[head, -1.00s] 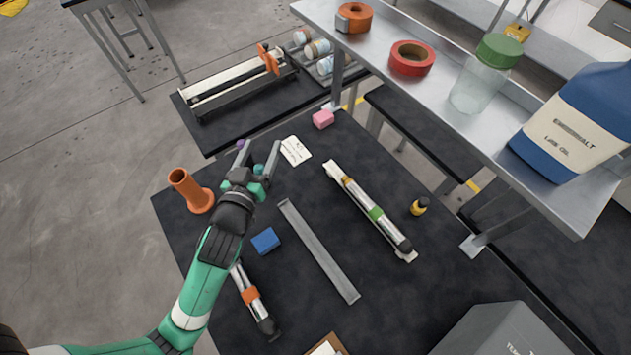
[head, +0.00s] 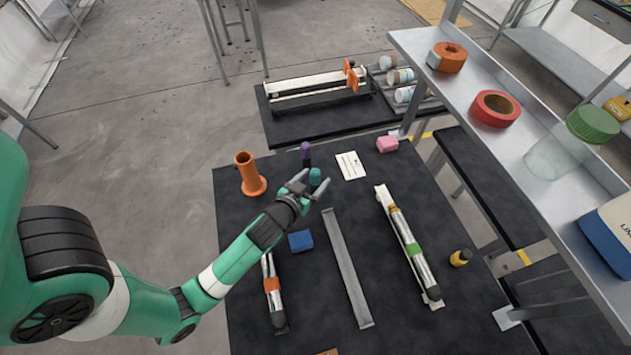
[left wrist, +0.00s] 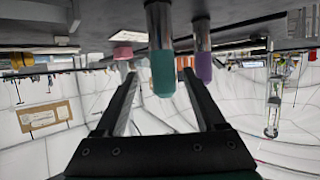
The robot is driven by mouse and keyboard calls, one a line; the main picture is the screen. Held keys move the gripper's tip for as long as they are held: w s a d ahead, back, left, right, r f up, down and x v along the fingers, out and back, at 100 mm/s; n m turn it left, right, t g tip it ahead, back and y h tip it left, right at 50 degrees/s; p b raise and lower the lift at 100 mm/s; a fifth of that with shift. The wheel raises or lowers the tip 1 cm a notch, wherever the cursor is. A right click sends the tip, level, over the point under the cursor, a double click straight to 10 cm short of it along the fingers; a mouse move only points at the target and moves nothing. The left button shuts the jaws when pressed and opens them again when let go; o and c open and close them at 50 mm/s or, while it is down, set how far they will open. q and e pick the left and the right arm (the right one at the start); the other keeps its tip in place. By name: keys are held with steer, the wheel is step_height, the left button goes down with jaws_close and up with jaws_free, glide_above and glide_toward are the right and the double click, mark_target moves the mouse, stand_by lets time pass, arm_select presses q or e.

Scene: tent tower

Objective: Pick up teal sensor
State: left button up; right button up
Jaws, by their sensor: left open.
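The teal sensor (head: 315,177) stands on the dark table at the fingers of my left gripper (head: 314,185). In the left wrist view the teal sensor (left wrist: 162,72) has a teal cap and a silver body, and it shows between the two open fingers (left wrist: 160,95) with gaps on both sides. I cannot tell how deep between the fingers it is. A purple-capped sensor (head: 306,152) stands just behind it, and its cap also shows in the left wrist view (left wrist: 203,67). My right gripper is in neither view.
An orange holder (head: 248,175) stands left of the gripper. A white card (head: 351,165) and a pink block (head: 387,144) lie to the right. A blue block (head: 301,241), a grey rail (head: 346,265) and a green-banded tube assembly (head: 410,245) lie nearer. A metal shelf (head: 480,125) rises at right.

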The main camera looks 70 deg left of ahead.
arm_select(q)
steer(key=b+x, duration=0.1)
steer(key=x, duration=0.4)
steer(key=shift+a+f, duration=0.1)
steer(key=shift+a, duration=0.15)
steer(key=shift+s, duration=0.1)
jaws_close()
